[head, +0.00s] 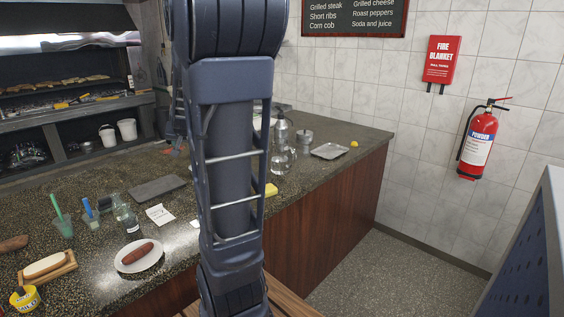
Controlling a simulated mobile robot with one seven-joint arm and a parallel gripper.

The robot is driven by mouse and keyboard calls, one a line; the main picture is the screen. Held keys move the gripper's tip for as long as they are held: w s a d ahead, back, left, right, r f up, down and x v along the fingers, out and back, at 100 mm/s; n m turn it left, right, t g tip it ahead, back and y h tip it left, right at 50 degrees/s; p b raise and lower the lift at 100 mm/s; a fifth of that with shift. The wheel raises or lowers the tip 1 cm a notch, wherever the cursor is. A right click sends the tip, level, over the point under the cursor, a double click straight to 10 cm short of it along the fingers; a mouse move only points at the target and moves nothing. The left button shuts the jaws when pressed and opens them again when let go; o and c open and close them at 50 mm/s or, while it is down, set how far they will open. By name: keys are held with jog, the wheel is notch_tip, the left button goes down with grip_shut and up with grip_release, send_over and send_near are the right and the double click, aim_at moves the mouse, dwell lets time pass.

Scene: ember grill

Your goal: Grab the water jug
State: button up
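A clear glass vessel (281,162) stands on the speckled stone counter (330,176) just right of my arm and looks like the water jug. It is small in the picture, and I cannot make out its handle or its water level. My arm crosses the middle of the head view from top to bottom, close to the camera, and hides part of the counter. My gripper is not in this view.
A metal canister (306,141), a tray (330,151) and a lemon-like yellow item (354,144) are near the vessel. A yellow block (271,190) lies nearer. A plate with a sausage (138,254), cups and bottles crowd the left. Floor on the right is clear.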

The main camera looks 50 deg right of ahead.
jog(key=w+d+f+m+h, duration=0.1)
jog(key=w+d+m+h, duration=0.1)
jog(key=d, duration=0.5)
jog(key=w+d+f+m+h, duration=0.2)
jog(key=d, duration=0.6)
jog(key=m+g+h, duration=0.8)
jog(key=m+h, duration=0.2)
send_over(294, 157)
jog(key=a, duration=0.4)
notch_tip(294, 157, down, 10)
jog(key=shift+w+d+f, duration=0.1)
jog(key=shift+d+f, duration=0.7)
jog(key=shift+f, duration=0.35)
jog(key=shift+w+d+f, duration=0.1)
jog(key=shift+d+f, duration=0.75)
jog(key=shift+f, duration=0.25)
jog(key=shift+w+d+f, duration=0.1)
jog(key=shift+d+f, duration=0.7)
jog(key=shift+f, duration=0.35)
grip_shut()
jog(key=shift+r, duration=0.15)
